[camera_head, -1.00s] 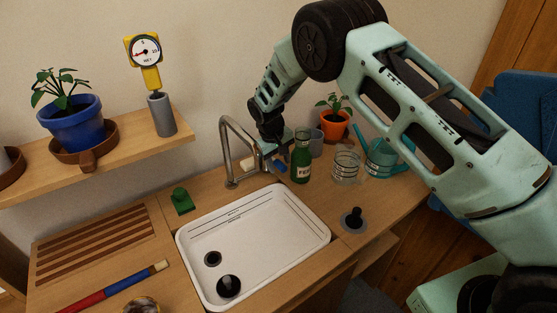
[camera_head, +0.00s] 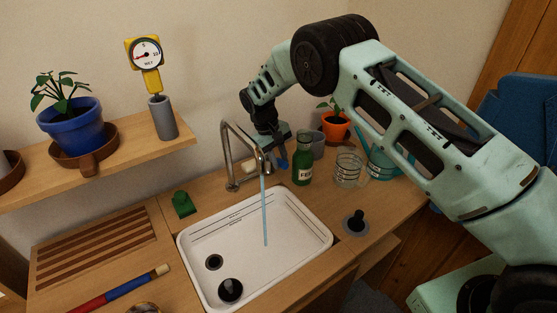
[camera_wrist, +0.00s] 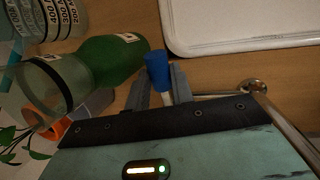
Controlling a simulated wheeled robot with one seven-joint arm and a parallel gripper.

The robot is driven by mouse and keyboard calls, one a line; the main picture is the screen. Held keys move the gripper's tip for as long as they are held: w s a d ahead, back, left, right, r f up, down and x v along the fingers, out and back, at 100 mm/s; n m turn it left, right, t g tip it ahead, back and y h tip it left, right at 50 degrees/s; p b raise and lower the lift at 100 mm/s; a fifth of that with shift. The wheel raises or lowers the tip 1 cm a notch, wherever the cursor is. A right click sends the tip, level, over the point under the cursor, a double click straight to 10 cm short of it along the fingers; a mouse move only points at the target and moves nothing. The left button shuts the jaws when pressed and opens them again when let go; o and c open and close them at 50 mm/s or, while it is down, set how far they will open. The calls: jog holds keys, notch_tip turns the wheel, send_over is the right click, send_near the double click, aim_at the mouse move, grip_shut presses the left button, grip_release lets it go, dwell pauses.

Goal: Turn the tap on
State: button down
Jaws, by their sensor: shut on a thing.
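The tap (camera_head: 227,155) is a tall metal spout arching over the back of the white sink (camera_head: 300,245). A thin blue stream of water (camera_head: 265,212) runs from its mouth down into the sink. My gripper (camera_head: 279,158) is right of the spout, shut on the tap's blue handle (camera_wrist: 157,72). In the wrist view the handle's blue end sticks out past the two grey fingers (camera_wrist: 161,88), with a pale shaft between them. Part of the handle is hidden by my gripper in the head view.
A green bottle (camera_head: 302,165) stands close to the right of my gripper. Glass beakers (camera_head: 347,171), a teal watering can (camera_head: 385,162) and an orange-potted plant (camera_head: 336,130) are farther right.

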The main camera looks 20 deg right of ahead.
dwell(0.3)
jog(key=c, duration=1.2)
grip_release()
jog(key=shift+c, duration=0.2)
jog(key=shift+r, duration=0.1)
jog(key=b+v, duration=0.2)
jog(key=v, duration=1.5)
jog(key=shift+w, duration=0.25)
jog(key=shift+r, duration=0.1)
